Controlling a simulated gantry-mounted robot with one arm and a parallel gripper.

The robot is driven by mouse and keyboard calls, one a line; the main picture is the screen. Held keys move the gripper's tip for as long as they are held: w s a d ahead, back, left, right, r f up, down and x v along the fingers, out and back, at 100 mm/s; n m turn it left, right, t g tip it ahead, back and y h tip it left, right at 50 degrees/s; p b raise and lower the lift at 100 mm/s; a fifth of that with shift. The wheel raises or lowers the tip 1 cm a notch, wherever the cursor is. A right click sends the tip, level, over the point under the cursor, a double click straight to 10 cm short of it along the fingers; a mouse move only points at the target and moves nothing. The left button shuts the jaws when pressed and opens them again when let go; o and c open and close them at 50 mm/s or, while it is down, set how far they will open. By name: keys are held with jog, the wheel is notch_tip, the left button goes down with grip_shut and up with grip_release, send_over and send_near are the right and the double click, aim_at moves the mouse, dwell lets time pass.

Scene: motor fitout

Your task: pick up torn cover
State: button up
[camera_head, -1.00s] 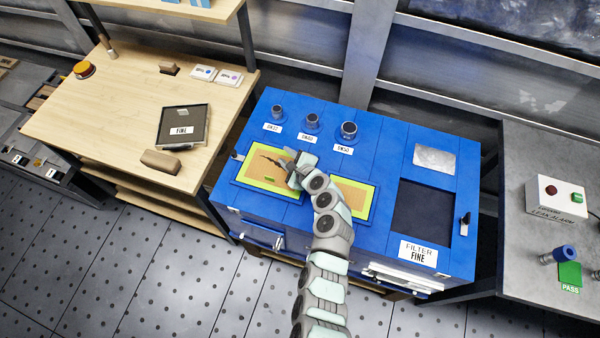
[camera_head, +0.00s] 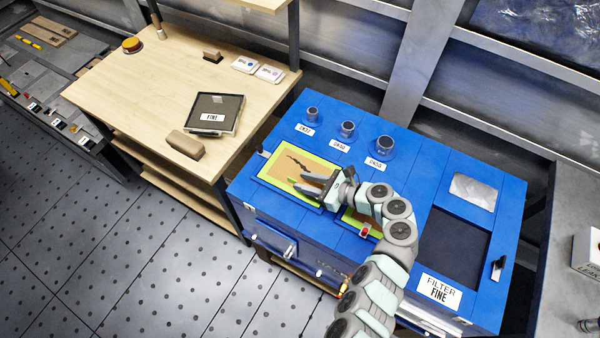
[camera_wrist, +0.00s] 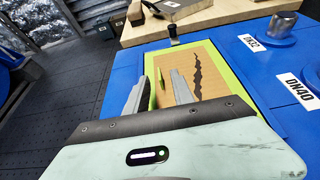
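The torn cover (camera_head: 283,172) is a tan panel with a jagged dark tear and a lime-green border. It lies flat on the blue cabinet, and its right part is hidden behind my gripper in the head view. The cover (camera_wrist: 215,68) also shows in the wrist view, with the tear right of the fingers. My gripper (camera_head: 303,182) is open over the right part of the cover. In the wrist view a small green upright tab (camera_wrist: 160,88) shows in the gap between my fingers. I cannot tell whether the fingers touch the panel.
A second tan, green-bordered cover (camera_head: 349,216) lies right of it, mostly hidden by my arm. Capped ports (camera_head: 347,129) stand behind. A dark opening (camera_head: 455,245) lies at right. The wooden bench (camera_head: 120,85) at left holds a FINE filter (camera_head: 214,112).

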aim_at(292, 179)
jog(key=b+x, duration=0.1)
jog(key=x, duration=0.4)
jog(key=shift+s+a, duration=0.1)
jog(key=shift+s, duration=0.05)
jog(key=shift+w+a+f, duration=0.15)
jog(key=shift+w+a, duration=0.1)
jog(key=shift+w, duration=0.05)
jog(key=shift+c, duration=0.4)
grip_shut()
